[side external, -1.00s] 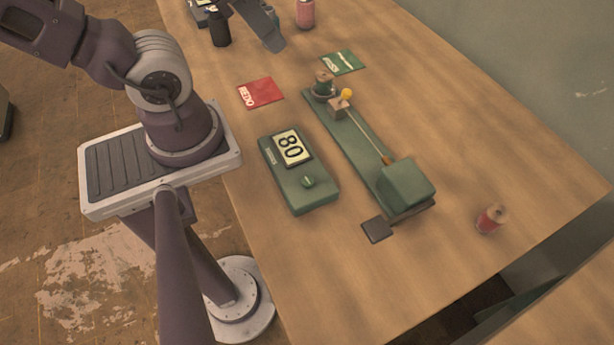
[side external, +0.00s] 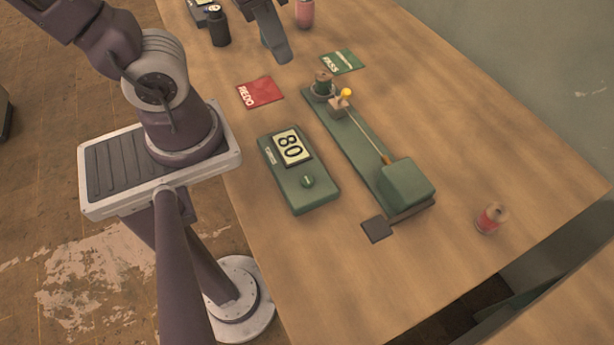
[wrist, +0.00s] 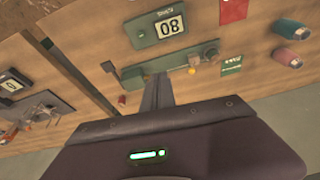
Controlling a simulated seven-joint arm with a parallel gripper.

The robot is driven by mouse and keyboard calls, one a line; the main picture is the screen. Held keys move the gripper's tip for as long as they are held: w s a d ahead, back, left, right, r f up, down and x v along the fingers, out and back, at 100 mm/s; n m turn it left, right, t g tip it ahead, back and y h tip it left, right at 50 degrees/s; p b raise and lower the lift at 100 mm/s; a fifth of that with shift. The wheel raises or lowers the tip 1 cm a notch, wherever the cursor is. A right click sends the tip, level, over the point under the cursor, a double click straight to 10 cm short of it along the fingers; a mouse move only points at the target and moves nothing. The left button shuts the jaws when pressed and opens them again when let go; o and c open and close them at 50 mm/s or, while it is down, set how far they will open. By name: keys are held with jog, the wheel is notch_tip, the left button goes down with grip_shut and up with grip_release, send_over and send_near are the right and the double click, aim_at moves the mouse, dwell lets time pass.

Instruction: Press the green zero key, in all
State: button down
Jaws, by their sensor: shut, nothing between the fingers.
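A long green fixture (side external: 363,152) with a spool, a rod with a yellow knob and a block stands right of the box. Red (side external: 260,92) and green (side external: 342,63) cards lie beyond. A red spool (side external: 490,218), pink can (side external: 304,14) and black cylinder (side external: 218,27) stand around.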

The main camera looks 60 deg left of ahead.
notch_tip(320, 180, down, 6)
jog(key=w+d+m+g+y, duration=0.2)
jog(key=d+m+g+y, duration=0.1)
jog(key=g, duration=0.1)
jog(key=m+g+y, duration=0.1)
jog(key=m+y, duration=0.2)
jog(key=y, duration=0.3)
send_over(311, 184)
notch_tip(311, 184, down, 9)
jog(key=shift+f, duration=0.15)
jog(key=shift+f, duration=4.3)
jog(key=shift+f, duration=0.1)
jog(key=shift+f, duration=0.3)
